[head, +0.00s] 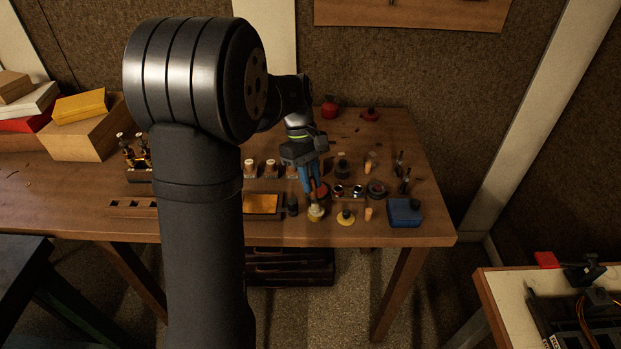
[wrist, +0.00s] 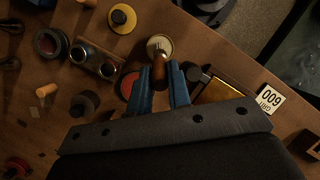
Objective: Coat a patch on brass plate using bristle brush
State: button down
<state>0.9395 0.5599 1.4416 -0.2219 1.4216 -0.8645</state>
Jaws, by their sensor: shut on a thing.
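My gripper (head: 310,190) has blue fingers pointing down over the right part of the bench. In the wrist view the gripper (wrist: 160,72) is shut on the dark brown handle of the brush (wrist: 159,66). The brush's lower end is over a round cream-coloured thing (wrist: 166,41), which also shows in the head view (head: 316,213). I cannot tell whether the bristles touch it or are inside it. The brass plate (head: 260,204) lies flat, golden and in a dark frame, left of the gripper. In the wrist view the plate (wrist: 217,91) is right of the fingers.
A small dark bottle (head: 293,206) stands between plate and gripper. A yellow disc with a dark knob (head: 346,217), a blue block (head: 404,212) and small jars crowd the right side. A white grit label (wrist: 270,101) lies beyond the plate. The wooden bench (head: 425,222) has a clear right edge.

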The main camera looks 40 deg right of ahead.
jog(key=shift+r, duration=3.5)
jog(key=shift+w+r+m, duration=0.15)
jog(key=shift+w+m, duration=0.15)
jog(key=shift+w, duration=0.25)
jog(key=w+a+r+m+t+y, duration=0.15)
jog(key=w+r+m, duration=0.25)
jog(key=w+m, duration=0.45)
jog(key=w+a+f+n, duration=0.2)
jog(key=w+a+n, duration=0.2)
jog(key=w+a, duration=0.55)
jog(key=w+a+f+n+g+h, duration=0.15)
jog(key=w+a+f, duration=0.25)
jog(key=a, duration=1)
jog(key=w+a+f+n, duration=0.3)
jog(key=a+f, duration=0.2)
jog(key=a, duration=0.8)
jog(key=shift+n, duration=0.3)
jog(key=a+f, duration=0.1)
jog(key=f, duration=0.2)
jog(key=a+f, duration=0.2)
jog(key=f, duration=0.1)
jog(key=a+f, duration=0.1)
jog(key=f, duration=0.2)
jog(key=shift+s+a, duration=0.2)
jog(key=shift+a, duration=0.1)
